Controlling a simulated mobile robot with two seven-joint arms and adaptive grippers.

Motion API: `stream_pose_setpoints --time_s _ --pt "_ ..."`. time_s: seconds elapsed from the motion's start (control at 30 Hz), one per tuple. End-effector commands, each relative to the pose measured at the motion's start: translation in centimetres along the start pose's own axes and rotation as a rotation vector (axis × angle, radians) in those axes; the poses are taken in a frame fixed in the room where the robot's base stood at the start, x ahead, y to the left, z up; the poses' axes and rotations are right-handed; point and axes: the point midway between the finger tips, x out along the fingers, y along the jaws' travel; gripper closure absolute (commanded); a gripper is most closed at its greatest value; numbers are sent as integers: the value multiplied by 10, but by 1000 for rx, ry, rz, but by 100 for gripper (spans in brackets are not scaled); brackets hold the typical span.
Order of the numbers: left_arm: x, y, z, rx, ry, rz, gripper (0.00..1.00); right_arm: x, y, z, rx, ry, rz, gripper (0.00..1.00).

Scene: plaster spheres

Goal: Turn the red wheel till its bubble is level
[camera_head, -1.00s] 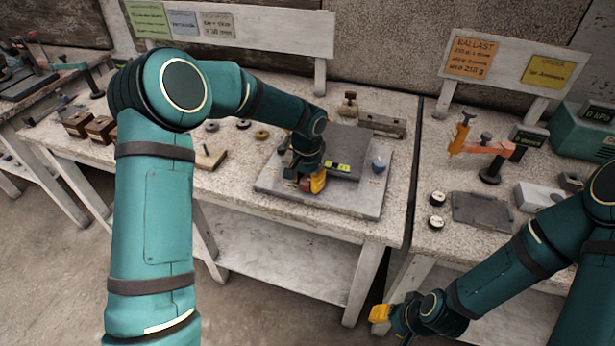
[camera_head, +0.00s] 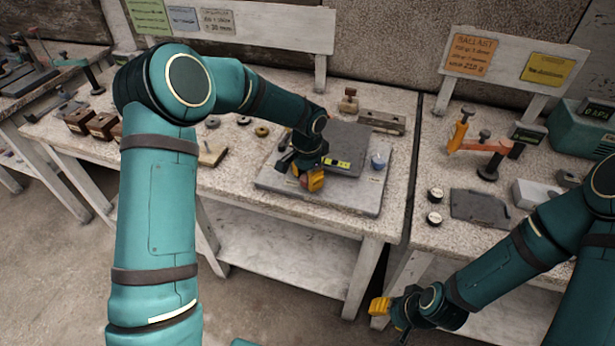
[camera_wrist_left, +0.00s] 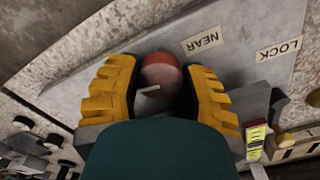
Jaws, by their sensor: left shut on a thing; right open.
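The red wheel (camera_wrist_left: 161,76) is round, with a short white mark on it, and sits on the grey plate (camera_wrist_left: 75,68). My left gripper (camera_wrist_left: 160,88) is shut on it, with one yellow finger on either side. In the head view my left gripper (camera_head: 309,182) is at the front of the grey plate (camera_head: 340,198) and mostly hides the wheel. A yellow-green level vial (camera_head: 337,163) lies just right of the gripper; it also shows in the left wrist view (camera_wrist_left: 256,137). Its bubble is too small to judge. My right gripper (camera_head: 380,306) is open and empty, low in front of the benches.
A blue wheel (camera_head: 378,162) stands on the plate's right side. "NEAR" (camera_wrist_left: 202,41) and "LOCK" (camera_wrist_left: 279,49) labels lie on the plate. Behind is a grey metal bar (camera_head: 382,121). An orange-armed stand (camera_head: 485,147) and a dark plate (camera_head: 480,208) are on the right bench.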

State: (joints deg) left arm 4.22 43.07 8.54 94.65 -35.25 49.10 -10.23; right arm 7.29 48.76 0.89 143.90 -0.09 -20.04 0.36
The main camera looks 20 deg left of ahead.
Motion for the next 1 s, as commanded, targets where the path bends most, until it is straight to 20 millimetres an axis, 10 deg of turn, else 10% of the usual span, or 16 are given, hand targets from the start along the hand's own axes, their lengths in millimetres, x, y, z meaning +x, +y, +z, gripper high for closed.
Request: stream_pose_setpoints --time_s 0.07,0.1,0.17,0.67,1.0 --pt "2 1 2 0 -5 3 95 0 0 0 0 0 0 53" --pt "2 1 2 -1 -5 3 47 0 0 0 0 0 0 53" --pt "2 1 1 -1 -5 3 26 0 0 0 0 0 0 53" --pt "-2 -2 -1 -2 4 -4 25 0 0 0 0 0 0 53" --pt "-43 -1 -2 -1 7 -6 25 0 0 0 0 0 0 53"
